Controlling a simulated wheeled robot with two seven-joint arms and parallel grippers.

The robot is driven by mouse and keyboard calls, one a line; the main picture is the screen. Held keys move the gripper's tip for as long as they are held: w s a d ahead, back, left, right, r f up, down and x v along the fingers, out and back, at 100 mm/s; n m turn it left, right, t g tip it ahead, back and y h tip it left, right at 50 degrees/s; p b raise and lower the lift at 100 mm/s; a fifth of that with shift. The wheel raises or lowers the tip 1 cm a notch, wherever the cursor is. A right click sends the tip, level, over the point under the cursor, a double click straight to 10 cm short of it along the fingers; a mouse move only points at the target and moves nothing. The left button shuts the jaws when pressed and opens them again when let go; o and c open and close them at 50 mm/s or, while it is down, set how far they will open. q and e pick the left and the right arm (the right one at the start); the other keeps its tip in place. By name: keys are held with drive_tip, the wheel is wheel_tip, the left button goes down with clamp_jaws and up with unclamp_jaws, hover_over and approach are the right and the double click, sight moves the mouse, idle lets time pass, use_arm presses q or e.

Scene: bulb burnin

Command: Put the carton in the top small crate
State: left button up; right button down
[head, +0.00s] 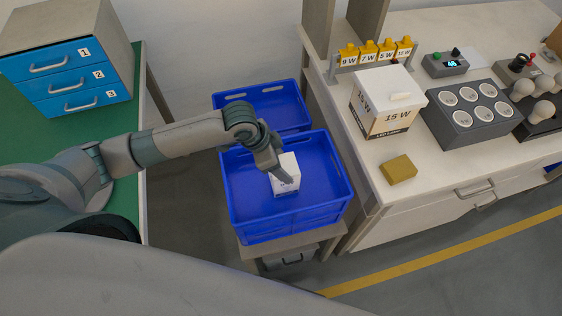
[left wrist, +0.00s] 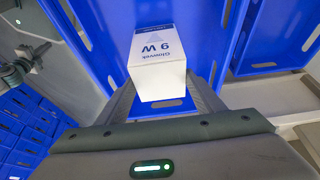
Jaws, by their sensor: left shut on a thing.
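A small white carton (head: 289,164) with blue printing is held by my left gripper (head: 282,176) over the inside of the front blue crate (head: 240,222). In the left wrist view the carton (left wrist: 157,75) sits between the two fingers, its label reading "9 W" upside down. My left gripper is shut on it. I cannot tell whether the carton touches the crate floor. The crate is open at the top and stands on a low support. My right gripper is not in view.
Another blue crate (head: 282,97) stands behind the front one. To the right, a white bench (head: 440,183) bears a larger 15 W box (head: 383,103), a tan block (head: 398,169) and a socketed tester (head: 470,112). A blue-drawer cabinet (head: 70,75) stands on the green table at left.

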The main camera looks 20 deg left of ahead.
use_arm(q)
drive_tip(key=shift+f, duration=0.1)
drive_tip(key=o, duration=1.3)
drive_tip(key=b+v, duration=0.1)
drive_tip(key=v, duration=1.1)
